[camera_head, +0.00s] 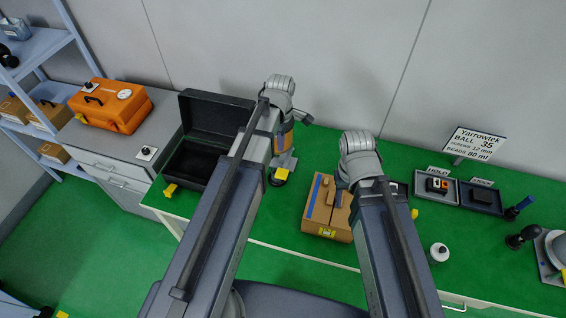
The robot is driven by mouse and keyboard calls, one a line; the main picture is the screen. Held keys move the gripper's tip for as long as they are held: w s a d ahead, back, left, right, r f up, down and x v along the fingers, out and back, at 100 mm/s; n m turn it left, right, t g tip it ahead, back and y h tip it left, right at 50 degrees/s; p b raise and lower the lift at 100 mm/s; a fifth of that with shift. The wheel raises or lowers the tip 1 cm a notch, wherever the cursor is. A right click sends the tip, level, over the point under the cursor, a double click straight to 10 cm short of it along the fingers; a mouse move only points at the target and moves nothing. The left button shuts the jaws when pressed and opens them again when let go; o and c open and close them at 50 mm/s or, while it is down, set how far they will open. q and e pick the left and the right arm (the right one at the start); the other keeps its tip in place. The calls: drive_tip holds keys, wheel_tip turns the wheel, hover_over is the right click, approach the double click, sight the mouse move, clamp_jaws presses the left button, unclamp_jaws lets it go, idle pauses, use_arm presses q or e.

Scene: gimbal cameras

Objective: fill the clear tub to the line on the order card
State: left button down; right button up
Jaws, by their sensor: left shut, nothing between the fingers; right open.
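The order card (478,143) stands at the back right of the green bench. It reads Yarrowtek, BALL 35, screws 12 mm, BEADS 80 ml. I cannot make out a clear tub; my arms cover part of the bench. My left gripper (304,118) is shut and empty, raised above the bench near the open black case, mostly hidden by its wrist. My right gripper (342,184) is open, over the cardboard box (315,215) with a blue strip; its fingers are largely hidden, and I cannot tell whether it touches the box.
The open black case (218,101) is at the left. An orange case (110,108) sits on the side cabinet.

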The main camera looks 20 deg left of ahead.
sight(281, 176)
use_arm(q)
drive_tip(key=shift+w, duration=0.1)
idle(0.3)
wheel_tip(281, 176, down, 14)
drive_tip(key=b, duration=1.4)
drive_tip(key=shift+s+f+b, duration=0.25)
drive_tip(key=shift+f+b, duration=0.05)
drive_tip(key=shift+b, duration=0.05)
drive_tip(key=f+t+b, duration=0.1)
drive_tip(key=f+b, duration=0.1)
drive_tip(key=f+t+b, duration=0.1)
drive_tip(key=f+b, duration=0.1)
drive_tip(key=b, duration=0.1)
drive_tip(key=shift+s+f+t, duration=0.2)
drive_tip(key=shift+f+t, duration=0.1)
drive_tip(key=shift+t, duration=0.1)
drive_tip(key=shift+r, duration=0.25)
idle(4.1)
